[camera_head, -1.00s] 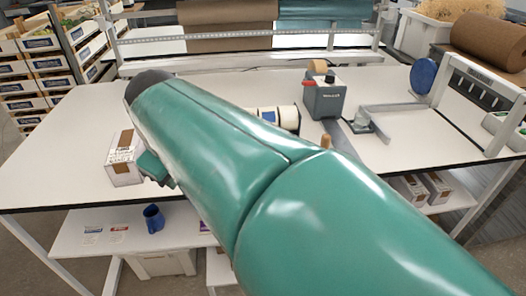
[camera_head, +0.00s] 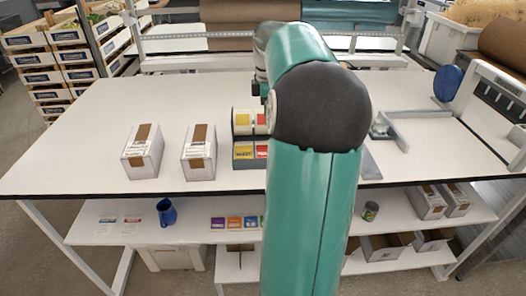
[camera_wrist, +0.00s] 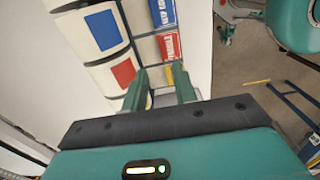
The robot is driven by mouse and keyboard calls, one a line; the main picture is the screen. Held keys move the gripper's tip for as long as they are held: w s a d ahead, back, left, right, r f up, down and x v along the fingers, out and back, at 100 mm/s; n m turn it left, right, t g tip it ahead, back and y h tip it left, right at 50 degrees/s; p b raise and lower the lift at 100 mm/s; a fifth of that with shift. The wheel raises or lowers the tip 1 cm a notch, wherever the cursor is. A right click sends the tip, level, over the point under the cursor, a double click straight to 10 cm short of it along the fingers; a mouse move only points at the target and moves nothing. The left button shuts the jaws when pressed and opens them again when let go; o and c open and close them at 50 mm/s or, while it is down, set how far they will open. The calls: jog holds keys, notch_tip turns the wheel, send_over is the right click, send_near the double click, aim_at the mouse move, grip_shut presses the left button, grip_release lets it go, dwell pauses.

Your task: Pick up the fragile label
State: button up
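The red fragile label (camera_wrist: 170,46) lies in a compartment of a pale holder, between a blue label (camera_wrist: 163,13) and a yellow label (camera_wrist: 169,75) in the wrist view. In the head view a red label (camera_head: 262,151) shows beside my arm, next to a yellow one, on the front of the holder (camera_head: 236,138). My gripper (camera_wrist: 160,69) is open and empty, its two green fingers pointing toward the label row. The red label is just beyond the fingertips in the picture, apart from them. In the head view my arm hides the gripper and the holder's right part.
Label rolls with blue and red squares (camera_wrist: 123,72) stand beside the labels. Two white boxes (camera_head: 143,152) (camera_head: 199,153) stand on the table (camera_head: 90,130) to the left. A blue round object (camera_head: 447,83) and metal parts are at the right. The table's left is clear.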

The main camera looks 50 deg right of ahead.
notch_tip(320, 180, down, 5)
notch_tip(320, 180, down, 5)
jog(key=shift+s+d+f, duration=0.1)
jog(key=shift+s+d, duration=0.05)
dwell(0.3)
grip_shut()
